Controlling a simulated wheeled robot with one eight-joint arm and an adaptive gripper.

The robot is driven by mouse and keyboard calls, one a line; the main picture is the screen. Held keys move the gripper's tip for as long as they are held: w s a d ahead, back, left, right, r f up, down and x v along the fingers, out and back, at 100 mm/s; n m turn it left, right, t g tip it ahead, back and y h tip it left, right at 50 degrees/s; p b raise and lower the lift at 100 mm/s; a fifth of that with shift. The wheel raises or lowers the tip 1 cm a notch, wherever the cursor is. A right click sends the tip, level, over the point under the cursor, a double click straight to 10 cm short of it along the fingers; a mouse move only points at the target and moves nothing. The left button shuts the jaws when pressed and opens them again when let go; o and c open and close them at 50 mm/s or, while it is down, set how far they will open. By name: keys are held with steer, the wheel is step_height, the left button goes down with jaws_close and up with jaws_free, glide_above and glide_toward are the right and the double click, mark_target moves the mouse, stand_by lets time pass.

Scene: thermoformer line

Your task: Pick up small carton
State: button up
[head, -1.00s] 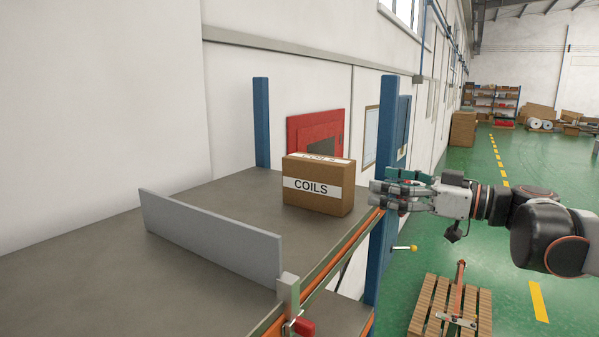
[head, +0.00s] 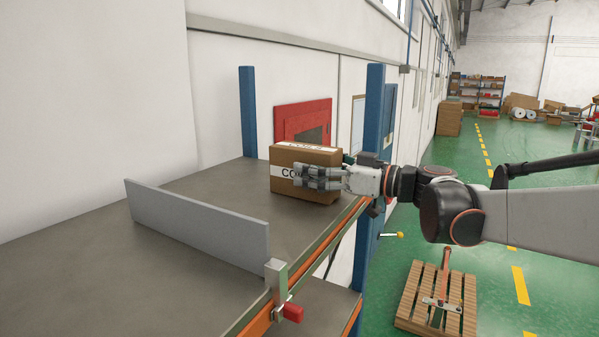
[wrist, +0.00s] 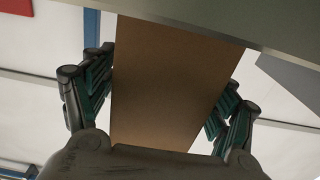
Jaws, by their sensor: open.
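The small carton (head: 290,190) is a brown box with a white band and black lettering, upright on the grey shelf (head: 215,245) in the head view. My gripper (head: 322,177) is at its right side, with fingers in front of part of the label. In the wrist view the carton's plain brown face (wrist: 170,85) lies between my two open finger sets (wrist: 158,98), with a gap visible near the left fingers. The right fingers are close to the carton's edge; whether they touch it I cannot tell.
A low grey divider (head: 195,220) stands on the shelf left of the carton. A blue post (head: 372,130) rises behind my gripper. An orange rail and a clamp with a red handle (head: 292,313) line the front edge. A wooden pallet (head: 415,315) lies on the floor.

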steer(key=shift+w+a, duration=0.35)
steer(key=c, duration=1.4)
